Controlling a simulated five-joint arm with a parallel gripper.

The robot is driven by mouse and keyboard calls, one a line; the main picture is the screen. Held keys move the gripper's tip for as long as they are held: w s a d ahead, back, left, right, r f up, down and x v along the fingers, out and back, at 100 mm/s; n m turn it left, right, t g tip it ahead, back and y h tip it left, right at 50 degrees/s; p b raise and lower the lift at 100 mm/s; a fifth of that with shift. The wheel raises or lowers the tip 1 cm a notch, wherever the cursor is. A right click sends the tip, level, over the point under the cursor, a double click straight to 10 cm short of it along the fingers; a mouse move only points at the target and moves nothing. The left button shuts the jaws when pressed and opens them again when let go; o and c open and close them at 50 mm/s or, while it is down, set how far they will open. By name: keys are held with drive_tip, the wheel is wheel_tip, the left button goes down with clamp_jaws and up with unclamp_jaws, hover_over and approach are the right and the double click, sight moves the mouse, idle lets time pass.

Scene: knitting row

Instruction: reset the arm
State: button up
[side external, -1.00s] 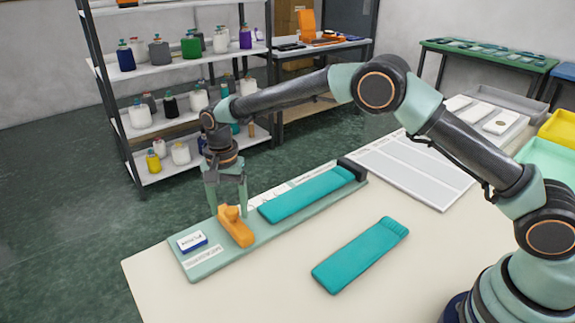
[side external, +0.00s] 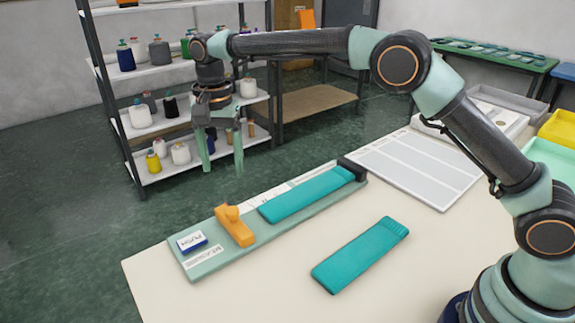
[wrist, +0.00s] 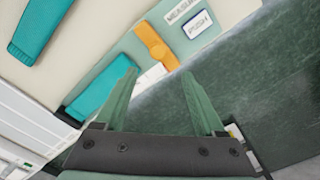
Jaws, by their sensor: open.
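My gripper (side external: 222,168) is open and empty, raised well above the table's far edge with its fingers pointing down. Its two green fingers also show in the wrist view (wrist: 158,100), spread apart with nothing between them. Below it is the pale green measuring board (side external: 215,262). On the board are an orange slider (side external: 236,228), a teal knitted strip (side external: 305,194) and a white and blue block marked PUSH (side external: 192,242). The orange slider also shows in the wrist view (wrist: 154,45). A second teal knitted strip (side external: 360,255) lies flat on the table, apart from the board.
The cream table (side external: 260,290) has bare room around the loose strip. A grey-white sectioned panel (side external: 415,168) lies at its far right. A shelf rack (side external: 160,75) with yarn cones stands behind my gripper. A yellow bin (side external: 558,130) is at right.

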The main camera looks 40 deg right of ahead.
drive_tip(key=shift+d+r, duration=0.1)
drive_tip(key=s+d+r+n+t, duration=0.3)
drive_tip(key=s+d+r+n, duration=0.1)
drive_tip(key=s+d+r, duration=0.55)
drive_tip(key=s+d+f+n+t, duration=0.2)
drive_tip(key=s+d+n, duration=0.3)
drive_tip(key=s+d, duration=0.5)
drive_tip(key=s+f, duration=0.1)
drive_tip(key=s, duration=0.2)
drive_tip(key=shift+s+d+t, duration=0.25)
drive_tip(key=shift+d+t, duration=0.05)
